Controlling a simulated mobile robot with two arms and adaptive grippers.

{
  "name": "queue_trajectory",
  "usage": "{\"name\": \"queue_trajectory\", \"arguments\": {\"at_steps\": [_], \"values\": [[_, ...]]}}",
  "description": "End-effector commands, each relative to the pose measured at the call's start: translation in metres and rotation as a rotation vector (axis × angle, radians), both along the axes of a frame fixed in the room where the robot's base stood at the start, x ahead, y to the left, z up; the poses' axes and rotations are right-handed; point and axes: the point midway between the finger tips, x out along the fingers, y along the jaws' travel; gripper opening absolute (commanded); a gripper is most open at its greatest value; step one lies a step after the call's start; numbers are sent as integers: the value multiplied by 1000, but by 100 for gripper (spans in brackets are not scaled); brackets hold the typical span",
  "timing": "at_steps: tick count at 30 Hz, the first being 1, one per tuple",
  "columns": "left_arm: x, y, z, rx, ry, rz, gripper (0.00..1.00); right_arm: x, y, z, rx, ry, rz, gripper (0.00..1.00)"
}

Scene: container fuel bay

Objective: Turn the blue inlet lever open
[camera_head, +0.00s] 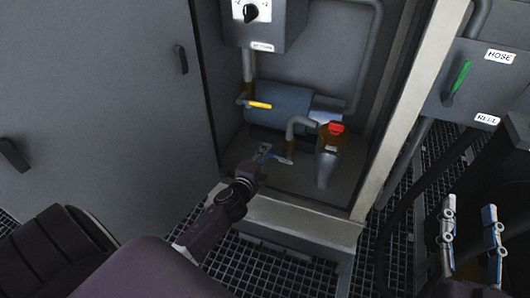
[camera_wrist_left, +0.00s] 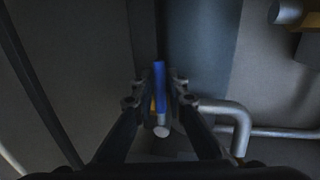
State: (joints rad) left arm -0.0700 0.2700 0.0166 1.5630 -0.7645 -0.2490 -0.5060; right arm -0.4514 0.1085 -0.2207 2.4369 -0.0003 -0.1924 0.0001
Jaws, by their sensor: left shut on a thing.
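The blue inlet lever (camera_wrist_left: 159,78) stands between the two fingers of my left gripper (camera_wrist_left: 160,98) in the left wrist view, and the fingers are shut on it. In the head view my left gripper (camera_head: 263,162) reaches low into the open cabinet, and a small bit of blue (camera_head: 278,157) shows beside its tip. The gripper and wrist hide most of the lever and its valve there. My right gripper (camera_head: 470,228) is at the lower right of the head view, with its fingers apart and nothing between them, away from the lever.
Inside the cabinet are a blue-grey cylinder (camera_head: 285,105), a yellow lever (camera_head: 260,105), a bent grey pipe (camera_head: 298,122) and a red-topped fitting (camera_head: 336,128). A control box with a knob (camera_head: 251,12) is above. A green lever (camera_head: 459,77) is on the hose reel box at right.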

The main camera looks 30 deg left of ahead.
Motion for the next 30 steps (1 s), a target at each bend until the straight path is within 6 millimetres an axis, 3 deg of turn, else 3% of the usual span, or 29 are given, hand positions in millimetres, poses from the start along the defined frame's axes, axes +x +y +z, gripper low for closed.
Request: {"name": "queue_trajectory", "arguments": {"at_steps": [15,23,30], "values": [[0,0,3,20,3,0,0,1,0,-3,-4,18,-1,40],[1,-1,14,143,31,0,0,2,-6,-50,-58,223,-13,40],[2,-5,28,345,79,-1,0,-13,-18,-110,-127,496,-31,40]]}}
